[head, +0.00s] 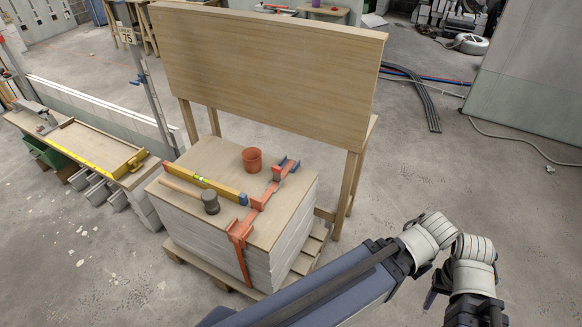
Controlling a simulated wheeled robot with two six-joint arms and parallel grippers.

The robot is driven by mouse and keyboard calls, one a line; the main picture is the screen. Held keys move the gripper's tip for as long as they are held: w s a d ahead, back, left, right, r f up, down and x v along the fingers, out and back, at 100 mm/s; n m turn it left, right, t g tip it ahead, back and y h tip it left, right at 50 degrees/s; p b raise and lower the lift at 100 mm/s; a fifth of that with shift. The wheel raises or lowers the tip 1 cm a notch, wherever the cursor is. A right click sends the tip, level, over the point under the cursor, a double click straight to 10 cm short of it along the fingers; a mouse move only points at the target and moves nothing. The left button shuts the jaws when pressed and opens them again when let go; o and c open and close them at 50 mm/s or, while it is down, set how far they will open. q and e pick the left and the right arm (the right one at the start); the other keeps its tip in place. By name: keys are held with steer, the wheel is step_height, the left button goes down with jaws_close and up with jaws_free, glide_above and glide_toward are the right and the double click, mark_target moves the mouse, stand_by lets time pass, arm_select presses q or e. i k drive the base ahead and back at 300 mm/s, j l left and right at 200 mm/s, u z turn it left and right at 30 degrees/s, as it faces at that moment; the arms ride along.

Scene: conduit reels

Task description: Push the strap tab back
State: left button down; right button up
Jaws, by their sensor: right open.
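An orange strap (257,208) crosses the wooden top of a stack of white blocks (210,220). It runs over the front edge and hangs down the front side (244,268). I cannot tell which part is the tab. My right gripper (432,292) is at the lower right, well apart from the strap, with no object seen in it. It is open, though only a small part shows beside my arm. My left gripper is out of view.
A large upright wooden board (270,75) stands behind. A low bench (100,146) is at the left. The floor at the right is mostly clear.

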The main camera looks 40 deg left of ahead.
mark_target(256, 204)
steer(key=u, duration=0.5)
steer(key=i+l+u, duration=0.1)
steer(key=u, duration=0.4)
steer(key=l+u, duration=0.15)
steer(key=u, duration=0.3)
steer(key=l+u, duration=0.1)
steer(key=u, duration=0.4)
